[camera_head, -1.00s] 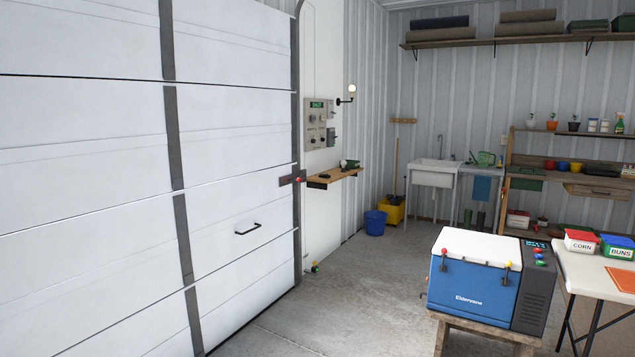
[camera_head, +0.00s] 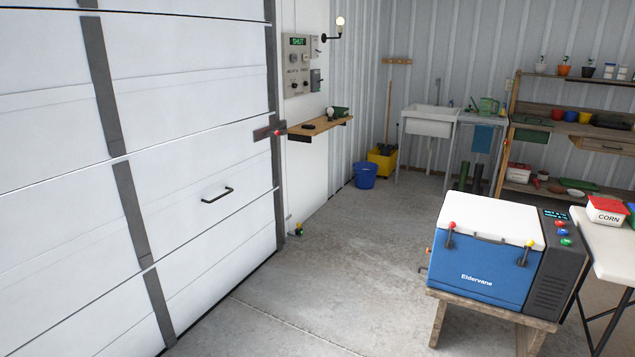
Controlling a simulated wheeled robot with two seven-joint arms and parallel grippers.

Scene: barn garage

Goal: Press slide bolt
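The slide bolt (camera_head: 268,132) is a dark metal plate with a small red knob (camera_head: 278,132). It sits at the right edge of the large white garage door (camera_head: 190,150), where the door meets the dark post. It is too small to tell how far the bolt is slid across. Neither of my grippers shows in the head view.
A blue and white cooler (camera_head: 480,250) stands on a wooden stand at the lower right, beside a white folding table (camera_head: 612,245). A wall shelf (camera_head: 318,127) juts out right of the bolt, below a control panel (camera_head: 298,65) reading SHUT. The concrete floor between door and cooler is clear.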

